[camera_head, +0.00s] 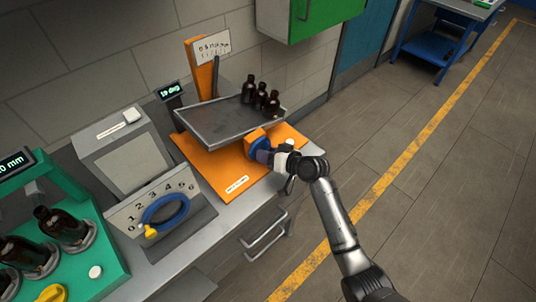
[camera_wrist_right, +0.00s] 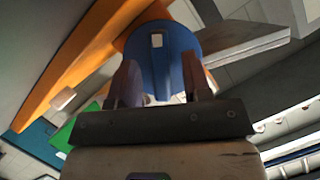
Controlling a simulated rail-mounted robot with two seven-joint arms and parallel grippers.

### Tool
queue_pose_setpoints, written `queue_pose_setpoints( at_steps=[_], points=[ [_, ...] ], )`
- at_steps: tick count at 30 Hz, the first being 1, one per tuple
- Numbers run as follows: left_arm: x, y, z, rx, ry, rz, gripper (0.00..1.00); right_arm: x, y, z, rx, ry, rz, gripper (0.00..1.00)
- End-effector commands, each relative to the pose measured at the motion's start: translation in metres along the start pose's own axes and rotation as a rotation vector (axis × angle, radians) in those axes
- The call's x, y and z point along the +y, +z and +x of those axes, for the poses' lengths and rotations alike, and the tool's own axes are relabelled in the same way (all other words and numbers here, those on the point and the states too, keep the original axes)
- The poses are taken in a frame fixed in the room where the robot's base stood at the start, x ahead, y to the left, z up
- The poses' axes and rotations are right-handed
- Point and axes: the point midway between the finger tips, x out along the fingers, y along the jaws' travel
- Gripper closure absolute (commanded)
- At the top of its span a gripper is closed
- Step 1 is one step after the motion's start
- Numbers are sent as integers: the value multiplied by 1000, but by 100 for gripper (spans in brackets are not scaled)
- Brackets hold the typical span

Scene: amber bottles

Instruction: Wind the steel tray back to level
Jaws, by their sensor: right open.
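The steel tray (camera_head: 218,124) stands tilted above an orange base (camera_head: 212,170), with several dark bottles (camera_head: 260,96) at its raised right end. A small display (camera_head: 171,91) beside it reads 19 deg. A blue knob (camera_wrist_right: 176,62) sits on an orange housing (camera_head: 256,137) at the tray's front right. My right gripper (camera_head: 268,155) is at that knob; in the right wrist view its open fingers (camera_wrist_right: 163,88) stand on either side of the knob's lower part. I cannot tell whether they touch it. My left gripper is not in view.
A grey box with a numbered dial and blue ring (camera_head: 165,214) stands left of the tray. A green rack (camera_head: 105,258) with amber bottles is at lower left. A green cabinet (camera_head: 318,16) hangs above.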

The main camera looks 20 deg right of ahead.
Motion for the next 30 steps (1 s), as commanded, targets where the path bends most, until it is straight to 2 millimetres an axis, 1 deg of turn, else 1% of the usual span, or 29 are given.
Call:
queue_pose_setpoints(
  at_steps=[8, 22, 30],
  points=[
    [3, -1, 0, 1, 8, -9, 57, 0, 0, 1, 0, 0, 0, 55],
    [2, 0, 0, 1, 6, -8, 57, 0, 0, 0, 0, 0, 0, 100],
    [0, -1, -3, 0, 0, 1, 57, 0, -1, 0, 0, 9, -22, 100]
  ],
)
